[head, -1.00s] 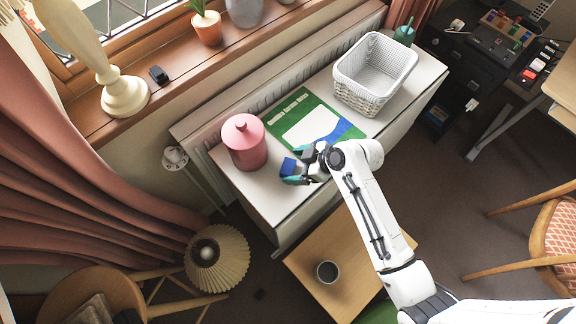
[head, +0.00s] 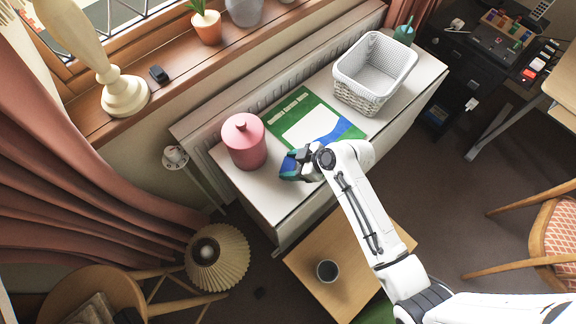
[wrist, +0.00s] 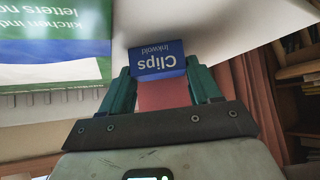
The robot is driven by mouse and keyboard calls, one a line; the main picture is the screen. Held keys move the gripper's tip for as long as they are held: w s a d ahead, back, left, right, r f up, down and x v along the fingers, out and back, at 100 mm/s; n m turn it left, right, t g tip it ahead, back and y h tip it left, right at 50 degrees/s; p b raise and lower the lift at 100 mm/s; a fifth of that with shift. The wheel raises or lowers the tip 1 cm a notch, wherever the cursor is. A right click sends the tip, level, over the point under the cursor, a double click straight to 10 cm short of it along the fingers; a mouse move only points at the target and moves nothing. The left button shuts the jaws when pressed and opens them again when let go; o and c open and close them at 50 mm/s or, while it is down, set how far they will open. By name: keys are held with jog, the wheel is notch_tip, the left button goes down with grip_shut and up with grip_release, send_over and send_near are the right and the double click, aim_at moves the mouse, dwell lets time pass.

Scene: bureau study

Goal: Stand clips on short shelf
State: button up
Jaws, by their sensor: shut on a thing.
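A small blue box labelled "Clips" (wrist: 158,62) is held between the green fingers of my gripper (wrist: 163,92) in the wrist view. In the head view the blue clips box (head: 288,165) shows at my gripper (head: 296,171), just above or at the front edge of the white shelf top (head: 270,205). I cannot tell whether the box touches the surface. My fingers partly hide the box in the head view.
A pink lidded canister (head: 244,142) stands left of my gripper. A green, white and blue printed sheet (head: 315,122) lies behind it. A white basket (head: 373,72) stands at the right. A wooden table with a dark cup (head: 327,271) is below.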

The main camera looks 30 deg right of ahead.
jog(key=shift+c, duration=0.8)
jog(key=shift+r, duration=0.1)
